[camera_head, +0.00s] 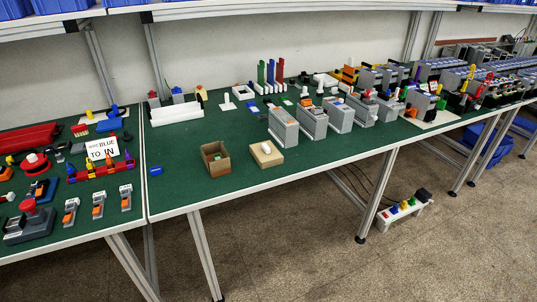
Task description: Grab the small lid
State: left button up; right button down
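I cannot tell for sure which thing is the small lid. A small flat blue piece (156,170) lies alone on the green bench top, left of an open brown box (214,170). The box has a small green-white item inside, too small to make out. A light wooden block (262,159) with a small white rounded piece (266,148) on top stands right of the box. Neither of my grippers shows in the head view.
Several grey box-shaped units (283,128) stand in a row behind and right of the block. A white long holder (176,112) stands at the back left. The left bench holds a red-button box (29,221) and a sign (102,150). Green surface around the blue piece is clear.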

aim_at(266, 156)
jog(key=i+j, duration=0.1)
jog(key=j, duration=0.3)
jog(key=i+j, duration=0.1)
jog(key=j, duration=0.3)
jog(key=i+j, duration=0.1)
jog(key=j, duration=0.3)
jog(key=i+j, duration=0.1)
jog(key=j, duration=0.3)
jog(key=z, duration=1.55)
